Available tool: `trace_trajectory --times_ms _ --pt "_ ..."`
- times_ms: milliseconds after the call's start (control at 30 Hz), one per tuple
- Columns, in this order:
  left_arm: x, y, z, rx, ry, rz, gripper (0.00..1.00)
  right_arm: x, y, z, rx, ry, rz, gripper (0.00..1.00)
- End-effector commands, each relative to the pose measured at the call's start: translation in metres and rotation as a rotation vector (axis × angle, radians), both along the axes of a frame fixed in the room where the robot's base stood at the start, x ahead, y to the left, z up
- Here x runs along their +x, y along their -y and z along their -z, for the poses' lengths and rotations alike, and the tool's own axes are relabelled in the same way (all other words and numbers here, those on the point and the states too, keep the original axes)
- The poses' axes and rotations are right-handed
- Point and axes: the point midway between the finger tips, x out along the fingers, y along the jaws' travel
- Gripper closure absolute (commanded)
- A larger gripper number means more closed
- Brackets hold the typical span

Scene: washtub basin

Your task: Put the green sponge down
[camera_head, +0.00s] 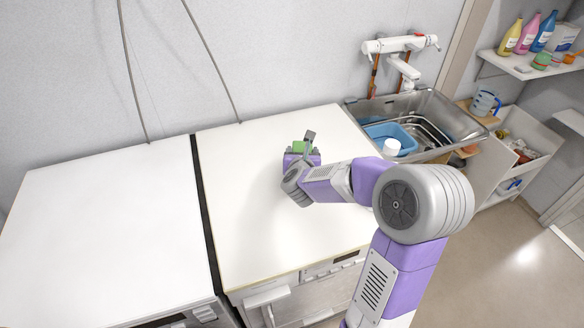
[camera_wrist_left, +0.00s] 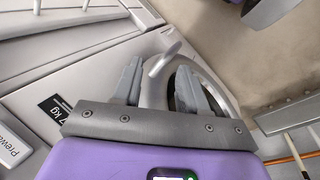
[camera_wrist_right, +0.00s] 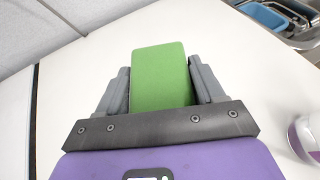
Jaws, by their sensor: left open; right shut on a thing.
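The green sponge (camera_wrist_right: 160,75) is a flat green block between the two grey fingers of my right gripper (camera_wrist_right: 160,85) in the right wrist view. The right gripper is shut on it. In the head view the sponge (camera_head: 299,147) shows small at the tip of my right gripper (camera_head: 303,146), over the white top of the right machine (camera_head: 250,215). I cannot tell whether the sponge touches that top. My left gripper (camera_wrist_left: 158,85) is open and empty in the left wrist view, in front of a machine's front. It does not show in the head view.
A metal sink (camera_head: 440,110) with a blue basin (camera_head: 385,135) stands right of the machine top. Another white machine top (camera_head: 110,225) lies to the left across a dark gap. Both tops look clear.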

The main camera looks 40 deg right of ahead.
Motion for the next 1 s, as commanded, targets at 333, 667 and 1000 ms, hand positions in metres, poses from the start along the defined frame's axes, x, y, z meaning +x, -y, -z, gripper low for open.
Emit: trace_trajectory --times_ms 333,667,1000 --pt "0.0 0.0 0.02 0.0 -0.001 0.0 0.57 -0.001 0.002 0.058 0.001 -0.005 0.006 0.61" --pt "0.0 0.0 0.032 0.0 0.0 0.0 0.57 -0.002 0.002 0.095 0.002 -0.006 0.006 0.61" --pt "0.0 0.0 0.033 0.0 0.0 0.0 0.57 -0.001 0.002 0.097 0.001 -0.001 0.005 0.61"
